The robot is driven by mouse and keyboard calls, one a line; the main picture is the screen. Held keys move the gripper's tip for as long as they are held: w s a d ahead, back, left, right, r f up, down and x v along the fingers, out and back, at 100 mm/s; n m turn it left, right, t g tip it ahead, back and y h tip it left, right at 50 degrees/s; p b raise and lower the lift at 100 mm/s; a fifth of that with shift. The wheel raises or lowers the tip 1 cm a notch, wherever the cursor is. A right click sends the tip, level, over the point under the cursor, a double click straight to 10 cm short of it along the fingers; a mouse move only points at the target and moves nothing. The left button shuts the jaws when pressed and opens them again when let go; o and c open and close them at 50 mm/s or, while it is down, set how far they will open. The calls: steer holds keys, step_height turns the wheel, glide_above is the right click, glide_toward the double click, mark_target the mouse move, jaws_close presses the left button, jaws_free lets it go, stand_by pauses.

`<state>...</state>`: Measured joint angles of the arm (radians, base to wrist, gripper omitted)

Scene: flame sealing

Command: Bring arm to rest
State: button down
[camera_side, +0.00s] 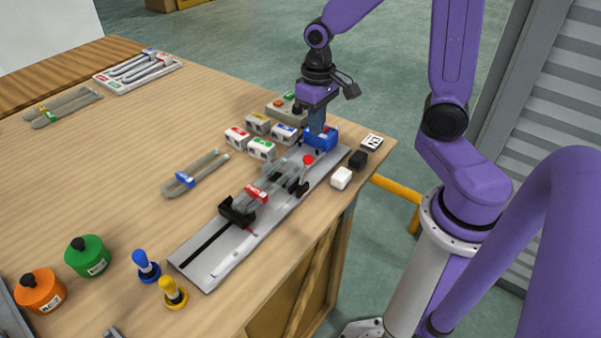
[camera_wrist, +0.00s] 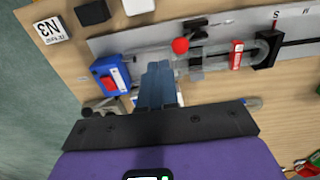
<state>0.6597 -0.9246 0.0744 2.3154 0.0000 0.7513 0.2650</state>
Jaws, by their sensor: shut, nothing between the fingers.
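My gripper (camera_side: 316,128) hangs pointing down over the far end of the metal rail on the wooden table. Its blue-grey fingers are shut with nothing between them; the wrist view shows them together (camera_wrist: 158,72). A blue box with a red switch (camera_side: 327,138) stands right by the fingertips, and in the wrist view the blue box (camera_wrist: 108,76) lies just left of them. I cannot tell whether the fingers touch it. The grey rail (camera_side: 205,268) carries a clamped glass tube assembly with a red-labelled part (camera_side: 255,195) and a red ball knob (camera_side: 308,160).
Several small labelled boxes (camera_side: 262,149) and a button box (camera_side: 285,108) stand close to my gripper. White (camera_side: 341,178) and black (camera_side: 358,160) cubes sit at the right table edge.

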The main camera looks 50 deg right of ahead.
steer(key=shift+r, duration=0.2)
steer(key=s+a+r+n, duration=0.1)
steer(key=s+a+n, duration=0.2)
steer(key=s+n, duration=0.3)
steer(key=s+a+r+n, duration=0.2)
steer(key=s+a+n, duration=0.2)
steer(key=s, duration=0.8)
steer(key=n, duration=0.2)
steer(key=shift+s+r+n, duration=0.25)
steer(key=shift+r+n, duration=0.05)
